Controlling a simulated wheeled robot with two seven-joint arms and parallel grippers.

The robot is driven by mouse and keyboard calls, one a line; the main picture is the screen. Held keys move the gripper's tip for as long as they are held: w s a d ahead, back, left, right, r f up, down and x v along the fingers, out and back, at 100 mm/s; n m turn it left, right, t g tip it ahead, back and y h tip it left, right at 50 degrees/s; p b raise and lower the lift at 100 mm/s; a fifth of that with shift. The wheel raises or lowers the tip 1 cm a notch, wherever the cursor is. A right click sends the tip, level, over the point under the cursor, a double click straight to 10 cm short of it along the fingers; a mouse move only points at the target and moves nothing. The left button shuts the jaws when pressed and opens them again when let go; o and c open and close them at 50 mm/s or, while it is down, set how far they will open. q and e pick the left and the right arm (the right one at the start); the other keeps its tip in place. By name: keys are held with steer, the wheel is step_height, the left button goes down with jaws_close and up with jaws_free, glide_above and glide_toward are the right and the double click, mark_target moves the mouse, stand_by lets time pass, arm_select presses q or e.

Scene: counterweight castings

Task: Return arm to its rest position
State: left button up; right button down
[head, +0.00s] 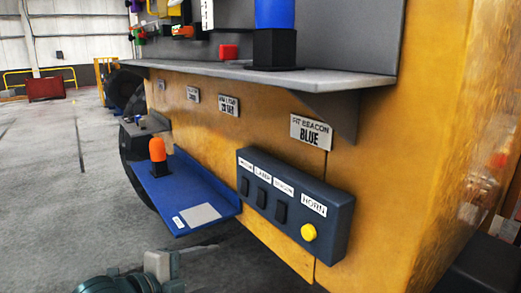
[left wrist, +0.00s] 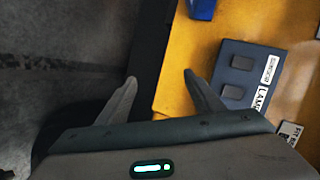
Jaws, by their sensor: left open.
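My left gripper (left wrist: 160,80) is open, with its two grey fingers apart and nothing between them in the left wrist view. Behind the gap lie the dark floor and the edge of the yellow casting. In the head view my left arm and gripper (head: 158,268) show low at the bottom edge, below the blue tray and left of the dark control box; the fingers are hard to make out there. My right gripper is in neither view.
The yellow casting (head: 215,145) carries a dark control box (head: 327,237) with switches and a yellow button. A blue tray (head: 165,205) holds an orange-topped piece (head: 157,149). A grey shelf (head: 340,80) bears a blue beacon (head: 275,14). Open floor (head: 50,180) lies left.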

arm_select(q)
steer(key=s+a+f+n+g+y, duration=0.1)
steer(key=s+a+f+n+y, duration=0.1)
steer(key=s+f+n, duration=0.6)
steer(key=s+a+f+n+g+y, duration=0.1)
steer(key=s+a+f+n+y, duration=0.2)
steer(key=f, duration=0.9)
steer(key=s+a+f+n+g+y, duration=0.1)
steer(key=s+a+f+n+g, duration=0.35)
steer(key=s, duration=0.65)
steer(key=s+a+f+n+g+y, duration=0.1)
steer(key=s+f+n+y, duration=0.1)
steer(key=s+f+n, duration=0.5)
steer(key=s+f+m, duration=0.1)
steer(key=s+f, duration=0.1)
steer(key=f, duration=1.3)
steer(key=s+f+m, duration=0.2)
steer(key=f, duration=1.2)
steer(key=s+a+f+g, duration=0.2)
steer(key=s+a+f, duration=0.1)
steer(key=s+f, duration=1.5)
steer(key=shift+s+a, duration=0.15)
steer(key=shift+s, duration=0.05)
